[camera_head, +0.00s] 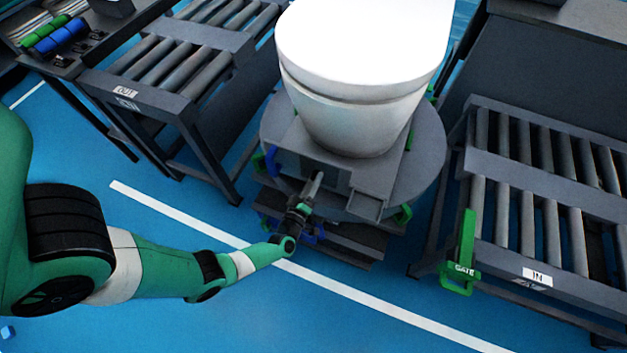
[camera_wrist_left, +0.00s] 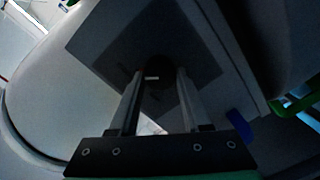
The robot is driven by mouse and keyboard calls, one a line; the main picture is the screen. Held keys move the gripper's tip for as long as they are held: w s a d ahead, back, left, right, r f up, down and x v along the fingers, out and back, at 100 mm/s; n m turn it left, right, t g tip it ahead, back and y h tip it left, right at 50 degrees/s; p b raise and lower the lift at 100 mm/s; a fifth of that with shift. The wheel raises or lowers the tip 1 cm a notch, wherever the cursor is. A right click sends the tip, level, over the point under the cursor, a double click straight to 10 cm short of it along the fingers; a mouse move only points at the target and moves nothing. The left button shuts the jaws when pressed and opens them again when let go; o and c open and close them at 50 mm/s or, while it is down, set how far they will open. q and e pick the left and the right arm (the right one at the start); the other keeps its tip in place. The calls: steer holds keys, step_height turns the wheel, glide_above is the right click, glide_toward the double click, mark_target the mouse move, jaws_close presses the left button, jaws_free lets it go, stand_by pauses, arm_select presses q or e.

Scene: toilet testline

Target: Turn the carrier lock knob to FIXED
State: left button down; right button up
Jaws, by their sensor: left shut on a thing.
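My left gripper (camera_head: 317,178) reaches the front of the grey carrier under the white toilet (camera_head: 362,60). In the left wrist view my left gripper (camera_wrist_left: 160,80) has its two fingers around a small dark round knob (camera_wrist_left: 158,76), shut on it. The knob has a short pale mark on its face and sits in front of a dark square plate (camera_wrist_left: 110,45). In the head view the gripper hides the knob. I cannot read any FIXED label. My right gripper is not in view.
Blue handles (camera_head: 271,160) and green handles (camera_head: 402,214) stick out around the carrier. Roller conveyors stand left (camera_head: 165,65) and right (camera_head: 540,170), with a green gate (camera_head: 467,245) on the right one.

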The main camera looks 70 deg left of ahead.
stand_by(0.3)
arm_select(q)
steer(key=shift+c, duration=1.8)
jaws_free()
steer(key=p+v, duration=0.3)
steer(key=v, duration=0.8)
steer(key=shift+s+d+p, duration=0.2)
steer(key=shift+s+p, duration=0.1)
steer(key=shift+p, duration=0.05)
